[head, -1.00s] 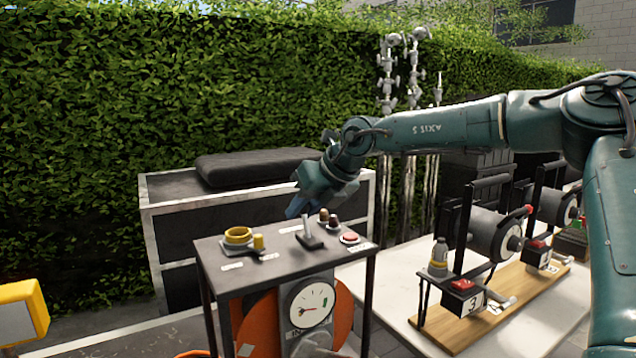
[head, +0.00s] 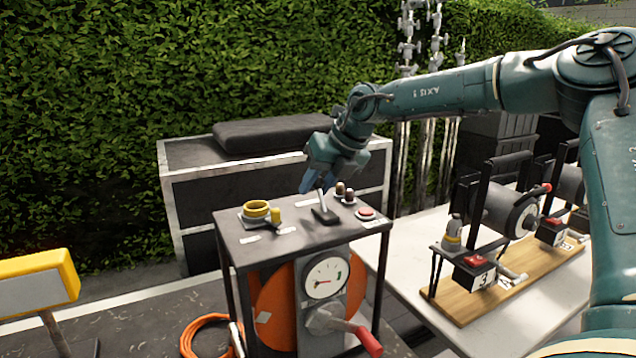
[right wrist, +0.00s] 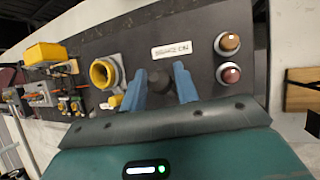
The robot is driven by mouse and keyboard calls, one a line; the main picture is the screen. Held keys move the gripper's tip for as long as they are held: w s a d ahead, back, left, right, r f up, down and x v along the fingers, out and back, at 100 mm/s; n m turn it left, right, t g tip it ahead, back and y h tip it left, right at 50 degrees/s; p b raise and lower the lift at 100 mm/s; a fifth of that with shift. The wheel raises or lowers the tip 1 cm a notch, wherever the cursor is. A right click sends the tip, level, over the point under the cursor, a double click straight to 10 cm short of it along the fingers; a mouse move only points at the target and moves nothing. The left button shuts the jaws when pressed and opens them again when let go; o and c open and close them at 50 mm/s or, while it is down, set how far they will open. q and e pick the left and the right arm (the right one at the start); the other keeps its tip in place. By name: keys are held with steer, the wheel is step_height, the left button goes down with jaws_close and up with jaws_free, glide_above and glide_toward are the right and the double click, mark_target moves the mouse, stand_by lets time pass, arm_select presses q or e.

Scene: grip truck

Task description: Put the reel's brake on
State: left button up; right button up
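The orange reel (head: 277,308) sits inside a dark stand. A short lever (head: 322,203) rises from a slotted plate on the stand's top. My right gripper (head: 308,187) comes in from the right and points down beside the lever's upper end. In the right wrist view, the blue fingers of my right gripper (right wrist: 160,88) are apart, with a dark round knob (right wrist: 159,80) between them; I cannot tell whether they touch it. My left gripper is in neither view.
Small reels (head: 502,212) stand on a table right. A yellow-framed panel (head: 38,284) is left.

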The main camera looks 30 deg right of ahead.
steer(key=shift+o, duration=1.1)
steer(key=shift+r, duration=0.1)
steer(key=b+v, duration=0.2)
steer(key=v, duration=1.1)
steer(key=shift+s, duration=0.2)
